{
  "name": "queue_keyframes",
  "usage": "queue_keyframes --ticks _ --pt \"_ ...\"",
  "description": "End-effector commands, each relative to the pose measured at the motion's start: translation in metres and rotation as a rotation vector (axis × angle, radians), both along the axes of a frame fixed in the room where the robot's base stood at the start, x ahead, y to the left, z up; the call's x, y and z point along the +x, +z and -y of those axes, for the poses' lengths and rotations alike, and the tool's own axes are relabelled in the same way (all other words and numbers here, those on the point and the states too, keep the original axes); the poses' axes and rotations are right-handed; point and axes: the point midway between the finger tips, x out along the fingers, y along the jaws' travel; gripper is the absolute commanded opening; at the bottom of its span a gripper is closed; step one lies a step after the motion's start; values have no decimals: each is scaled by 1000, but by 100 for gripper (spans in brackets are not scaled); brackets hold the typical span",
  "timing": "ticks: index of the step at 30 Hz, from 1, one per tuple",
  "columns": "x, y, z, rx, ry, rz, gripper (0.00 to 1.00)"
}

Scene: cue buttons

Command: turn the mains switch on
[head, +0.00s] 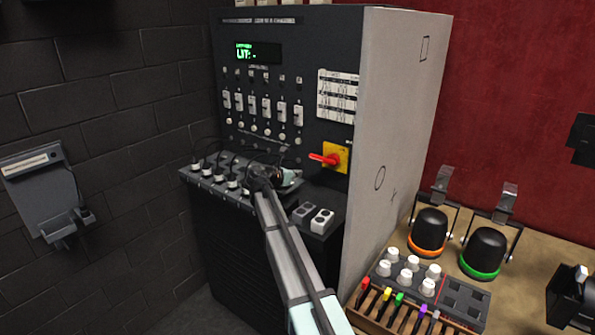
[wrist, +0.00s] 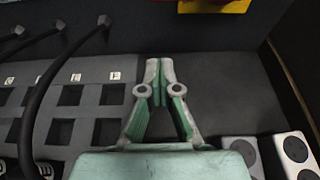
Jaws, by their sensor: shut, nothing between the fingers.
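The mains switch is a red rotary handle (head: 323,159) on a yellow plate (head: 341,153), on the dark front of the cabinet. The handle lies roughly level, pointing left. In the wrist view only the lower edge of the red handle (wrist: 200,5) and yellow plate (wrist: 236,5) shows at the top. My gripper (wrist: 159,72) is shut and empty, its fingertips together over the dark ledge below the switch and apart from the handle.
Black cables plug into a patch ledge (head: 213,186) left of my gripper. Sliders (head: 253,104) and a green-lit display (head: 258,51) are above. A wooden bench with domed lamps (head: 429,229) is at right.

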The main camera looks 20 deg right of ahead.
Motion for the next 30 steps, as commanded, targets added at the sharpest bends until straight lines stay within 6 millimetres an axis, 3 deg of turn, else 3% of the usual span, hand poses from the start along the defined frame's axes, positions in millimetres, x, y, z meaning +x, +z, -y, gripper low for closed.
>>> queue_keyframes --ticks 13,15,21,30 --pt "45 -25 67 2 0 0 0" --pt "42 -9 64 2 2 3 0" --pt "41 9 64 1 1 2 0" --pt "41 13 64 2 1 2 0"
